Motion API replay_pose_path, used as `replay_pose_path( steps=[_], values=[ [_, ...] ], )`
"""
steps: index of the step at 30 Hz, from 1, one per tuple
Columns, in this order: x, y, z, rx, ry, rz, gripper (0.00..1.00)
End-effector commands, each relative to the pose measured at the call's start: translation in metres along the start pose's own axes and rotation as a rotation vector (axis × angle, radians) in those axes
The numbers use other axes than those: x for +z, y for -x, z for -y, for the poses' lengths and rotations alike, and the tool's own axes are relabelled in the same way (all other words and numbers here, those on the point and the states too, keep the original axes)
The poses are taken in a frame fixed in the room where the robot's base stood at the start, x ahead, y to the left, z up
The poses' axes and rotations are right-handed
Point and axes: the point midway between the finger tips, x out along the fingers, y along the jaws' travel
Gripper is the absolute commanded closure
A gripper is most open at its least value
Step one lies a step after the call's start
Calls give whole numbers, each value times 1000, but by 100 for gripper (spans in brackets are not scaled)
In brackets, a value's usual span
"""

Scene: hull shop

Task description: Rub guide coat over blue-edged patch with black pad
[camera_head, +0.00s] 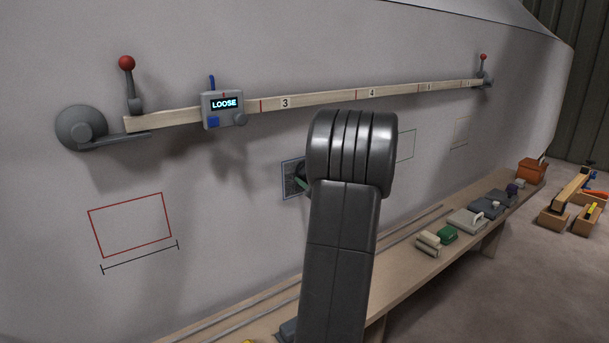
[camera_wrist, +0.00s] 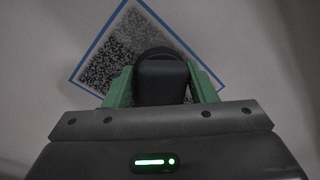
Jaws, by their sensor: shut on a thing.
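The blue-edged patch (camera_wrist: 112,62) is on the pale hull wall. In the wrist view it has a blue outline and dark speckled coating on its left part, while the area right of the pad looks paler. In the head view the patch (camera_head: 290,179) shows partly behind my arm. My gripper (camera_wrist: 161,90) has green fingers shut on the black pad (camera_wrist: 162,78), which is over the patch. I cannot tell for sure whether the pad touches the wall. The pad and the fingers hide the patch's lower middle.
A wooden batten (camera_head: 330,99) with numbered marks runs above the patch, with a box reading LOOSE (camera_head: 223,108) on it. A red outline (camera_head: 130,225) is on the wall at left. A bench (camera_head: 410,262) below carries several blocks and tools.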

Motion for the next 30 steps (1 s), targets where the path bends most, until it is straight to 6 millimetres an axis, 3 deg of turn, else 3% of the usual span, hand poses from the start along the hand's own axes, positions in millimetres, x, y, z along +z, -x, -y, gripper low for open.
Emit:
replay_pose_path(
  steps=[30],
  values=[
    [-44, -5, 39, -1, 0, -1, 69]
  ],
)
